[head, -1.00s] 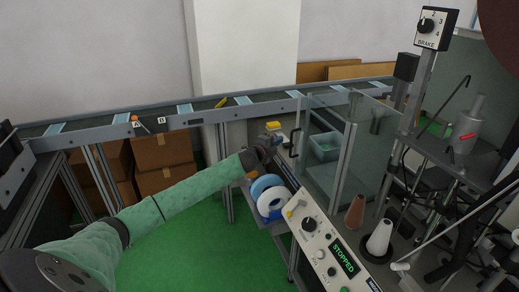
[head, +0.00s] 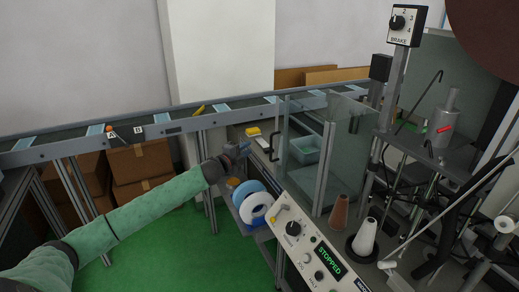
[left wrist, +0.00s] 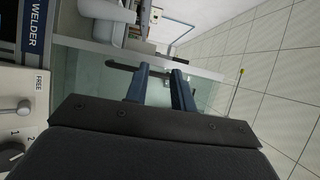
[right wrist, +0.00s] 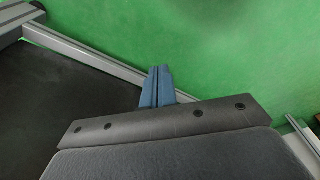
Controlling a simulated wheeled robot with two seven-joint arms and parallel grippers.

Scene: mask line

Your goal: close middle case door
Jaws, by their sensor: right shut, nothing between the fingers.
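The glass case with its clear door panels (head: 336,180) stands right of centre in the head view. A black handle (head: 272,150) shows at its left side, and the handle is also a dark bar in the left wrist view (left wrist: 118,65). I cannot tell from here how far the middle door stands ajar. My left gripper (head: 243,150) is just left of the handle, apart from it. Its blue fingers (left wrist: 162,82) are open and empty, with glass behind them. My right gripper (right wrist: 158,72) is shut and empty above the green floor, outside the head view.
A control panel (head: 308,250) reading STOPPED lies in front of the case. Blue and white rolls (head: 252,207) hang below the left gripper. Thread cones (head: 364,237) stand right. A conveyor (head: 165,127) runs behind.

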